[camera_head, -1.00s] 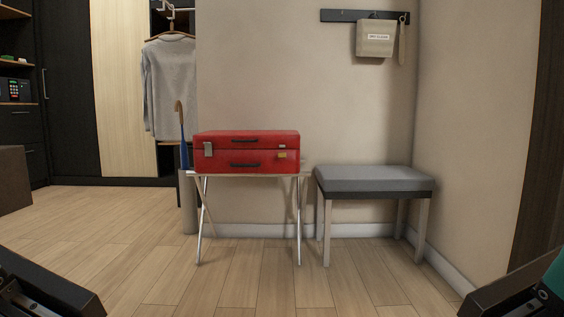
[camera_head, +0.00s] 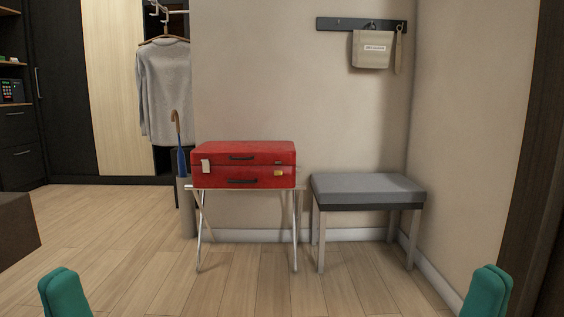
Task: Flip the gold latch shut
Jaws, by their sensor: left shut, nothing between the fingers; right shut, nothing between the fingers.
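A red suitcase (camera_head: 216,180) lies flat with its lid down on a folding metal rack (camera_head: 202,231) near the wall. The small gold latch (camera_head: 278,173) is on its front at the right, below the lid seam; its exact position is too small to tell. A pale tag or latch (camera_head: 205,165) shows at the front left. My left gripper (camera_head: 65,292), with teal fingers, is at the bottom left, shut and empty. My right gripper (camera_head: 487,291) is at the bottom right, shut and empty. Both are well apart from the suitcase.
A grey cushioned bench (camera_head: 367,188) stands right of the rack. An umbrella (camera_head: 180,150) stands in a holder behind the rack's left side. A brown block of furniture (camera_head: 18,230) is at the left edge. The wooden floor in front is clear.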

